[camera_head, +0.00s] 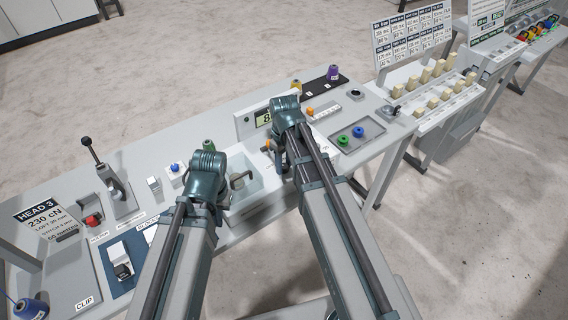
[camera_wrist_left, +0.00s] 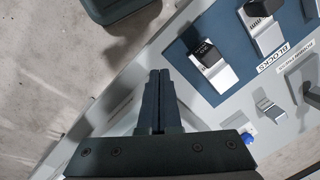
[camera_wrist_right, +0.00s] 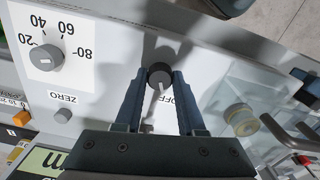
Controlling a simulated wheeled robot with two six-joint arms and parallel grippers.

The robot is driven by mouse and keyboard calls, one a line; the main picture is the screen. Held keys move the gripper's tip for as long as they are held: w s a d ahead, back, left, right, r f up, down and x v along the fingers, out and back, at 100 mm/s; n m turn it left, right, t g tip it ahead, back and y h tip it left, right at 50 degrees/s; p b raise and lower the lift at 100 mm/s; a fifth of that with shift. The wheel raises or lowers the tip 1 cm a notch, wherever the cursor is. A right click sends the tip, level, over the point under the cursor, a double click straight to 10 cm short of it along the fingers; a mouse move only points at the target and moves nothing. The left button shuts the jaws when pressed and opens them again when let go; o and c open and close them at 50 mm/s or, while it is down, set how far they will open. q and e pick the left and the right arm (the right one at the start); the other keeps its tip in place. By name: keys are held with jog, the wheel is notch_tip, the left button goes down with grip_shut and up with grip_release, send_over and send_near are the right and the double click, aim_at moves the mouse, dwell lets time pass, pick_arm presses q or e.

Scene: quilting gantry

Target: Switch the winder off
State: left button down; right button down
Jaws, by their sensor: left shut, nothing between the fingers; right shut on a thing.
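In the right wrist view, a toggle lever with a dark round knob (camera_wrist_right: 159,75) stands on the light winder panel, and the label OFF (camera_wrist_right: 166,103) is partly visible beside it. My right gripper (camera_wrist_right: 160,78) is shut on this knob, one finger on each side. The lever's lower part runs down between the fingers. In the head view my right wrist hides the switch. My left gripper (camera_wrist_left: 159,78) is shut and empty, above the front edge of the bench near the blue block mat (camera_wrist_left: 225,90).
A dial (camera_wrist_right: 46,58) marked 20 to 80 and a small ZERO knob (camera_wrist_right: 63,116) sit beside the lever. A clear box (camera_wrist_right: 235,105) stands on its other side. A display (camera_head: 263,118) is behind my right wrist. A tall lever stand (camera_head: 118,195) stands left.

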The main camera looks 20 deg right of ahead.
aim_at(284, 165)
jog(key=shift+n, duration=0.6)
jog(key=c, duration=0.5)
grip_release()
jog(key=shift+r, duration=0.1)
notch_tip(284, 165, up, 14)
jog(key=p, duration=1.4)
jog(key=shift+f, duration=0.2)
